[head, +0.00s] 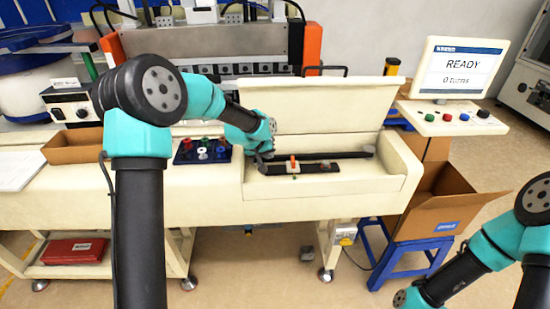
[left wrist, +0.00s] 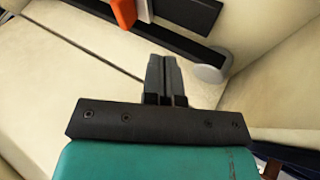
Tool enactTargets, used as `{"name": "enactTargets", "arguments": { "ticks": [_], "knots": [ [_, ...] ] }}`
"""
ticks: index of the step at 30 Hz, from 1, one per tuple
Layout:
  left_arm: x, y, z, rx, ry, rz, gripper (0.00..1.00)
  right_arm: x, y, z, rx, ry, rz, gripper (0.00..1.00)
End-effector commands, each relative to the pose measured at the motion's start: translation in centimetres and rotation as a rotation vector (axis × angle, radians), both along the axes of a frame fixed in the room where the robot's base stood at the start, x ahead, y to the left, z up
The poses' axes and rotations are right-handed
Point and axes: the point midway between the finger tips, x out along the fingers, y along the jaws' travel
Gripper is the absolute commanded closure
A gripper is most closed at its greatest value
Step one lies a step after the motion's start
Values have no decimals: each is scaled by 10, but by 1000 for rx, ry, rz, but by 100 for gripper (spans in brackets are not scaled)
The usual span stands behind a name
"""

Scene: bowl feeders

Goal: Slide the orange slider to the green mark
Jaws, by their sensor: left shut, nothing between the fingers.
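The orange slider (head: 294,162) stands upright on a pale block on a black track (head: 322,168) in the open recess of the cream machine. It is near the left part of the track. In the left wrist view the orange slider (left wrist: 124,12) is cut off by the top edge. My left gripper (head: 263,162) is shut and empty, to the left of the slider and apart from it. Its closed fingers (left wrist: 164,62) point toward the track in the left wrist view. I cannot make out the green mark. My right gripper is out of view; only part of the right arm shows.
A dark tray (head: 203,151) with coloured pieces is to the left.

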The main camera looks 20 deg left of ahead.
Motion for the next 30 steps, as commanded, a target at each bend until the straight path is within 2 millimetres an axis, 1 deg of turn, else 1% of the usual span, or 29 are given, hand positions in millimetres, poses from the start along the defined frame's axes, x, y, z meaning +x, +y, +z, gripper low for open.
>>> {"name": "enactTargets", "arguments": {
  "ticks": [1, 4, 9, 26, 29, 30],
  "knots": [
    [-5, 3, 8, 0, -2, 1, 100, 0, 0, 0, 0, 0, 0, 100],
    [-12, 7, 19, 0, -1, 0, 100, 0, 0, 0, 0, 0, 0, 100],
    [-20, 10, 30, 0, 0, 0, 100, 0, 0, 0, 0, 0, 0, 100],
    [-21, 12, 32, 0, -1, 0, 100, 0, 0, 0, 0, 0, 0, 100],
    [-20, 19, 39, 0, -18, 15, 100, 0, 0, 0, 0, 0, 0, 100],
    [-19, 26, 45, 0, -30, 27, 100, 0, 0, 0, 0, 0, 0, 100]
  ]
}}
